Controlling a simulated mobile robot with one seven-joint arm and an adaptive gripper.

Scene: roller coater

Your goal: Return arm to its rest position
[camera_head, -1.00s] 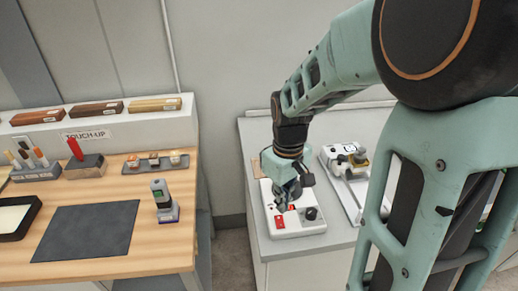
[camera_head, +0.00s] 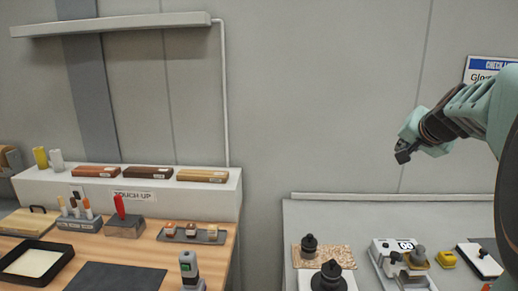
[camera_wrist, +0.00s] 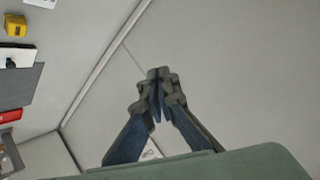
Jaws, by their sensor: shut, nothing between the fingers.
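My gripper (camera_head: 403,151) is raised at the right of the head view, in front of the bare wall and above the grey bench. It points left and slightly down, clear of everything on the bench. In the wrist view my gripper (camera_wrist: 159,75) has its two fingers together, with nothing held between them. My upper arm fills the right edge of the head view.
The grey bench (camera_head: 384,216) carries a white device (camera_head: 392,258), a dark knobbed piece (camera_head: 332,277) and a yellow block (camera_head: 446,259). The wooden touch-up bench (camera_head: 150,245) is at left, below a wall shelf (camera_head: 110,25). The air around my gripper is free.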

